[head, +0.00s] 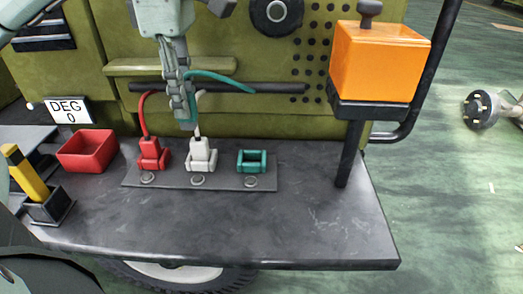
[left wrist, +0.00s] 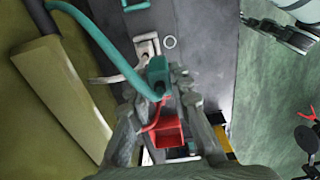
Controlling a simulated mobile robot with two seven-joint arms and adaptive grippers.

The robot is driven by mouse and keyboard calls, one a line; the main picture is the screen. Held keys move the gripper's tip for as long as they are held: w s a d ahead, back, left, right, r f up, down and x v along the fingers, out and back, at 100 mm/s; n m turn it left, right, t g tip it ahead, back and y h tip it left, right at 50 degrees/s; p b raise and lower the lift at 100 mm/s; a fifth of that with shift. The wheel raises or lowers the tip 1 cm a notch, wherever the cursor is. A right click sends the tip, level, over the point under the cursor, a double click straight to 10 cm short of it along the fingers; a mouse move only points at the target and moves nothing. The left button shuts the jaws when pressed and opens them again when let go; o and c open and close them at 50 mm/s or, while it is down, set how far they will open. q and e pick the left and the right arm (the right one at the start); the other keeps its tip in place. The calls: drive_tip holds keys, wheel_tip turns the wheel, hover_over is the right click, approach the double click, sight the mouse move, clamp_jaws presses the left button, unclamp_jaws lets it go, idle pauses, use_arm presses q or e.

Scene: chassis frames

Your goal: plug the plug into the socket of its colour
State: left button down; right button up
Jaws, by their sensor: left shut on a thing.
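My left gripper (head: 184,118) points down above the socket strip and is shut on the teal plug, which shows best in the left wrist view (left wrist: 158,72). A teal cable (head: 222,79) runs from the plug to the right. The teal socket (head: 252,161) on the strip's right is empty and also shows at the top of the left wrist view (left wrist: 135,5). A red plug (head: 151,150) is in the red socket and a white plug (head: 201,150) is in the white socket. The held plug is above and left of the teal socket.
A dark bar (head: 270,88) spans the green panel behind the strip. An orange box (head: 378,62) on a post stands at the right. A red tray (head: 88,150) and a yellow-handled tool in a black holder (head: 48,207) stand at the left. The shelf's front right (head: 310,225) is clear.

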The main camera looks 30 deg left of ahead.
use_arm(q)
drive_tip(key=w+d+f, duration=0.2)
drive_tip(key=f, duration=0.1)
drive_tip(key=w+d+f+b, duration=0.1)
drive_tip(key=w+d+f, duration=0.2)
drive_tip(key=w+d+f+b, duration=0.1)
drive_tip(key=w+d+f, duration=0.1)
drive_tip(key=f, duration=0.2)
drive_tip(key=shift+w+d, duration=0.2)
drive_tip(key=shift+f, duration=0.2)
use_arm(e)
wheel_tip(320, 180, up, 8)
drive_tip(key=w, duration=0.2)
drive_tip(key=shift+w+a+f+t, duration=0.15)
drive_tip(key=shift+f+t, duration=0.1)
drive_tip(key=shift+t, duration=0.05)
use_arm(q)
drive_tip(key=shift+f+b, duration=0.1)
drive_tip(key=shift+b, duration=0.25)
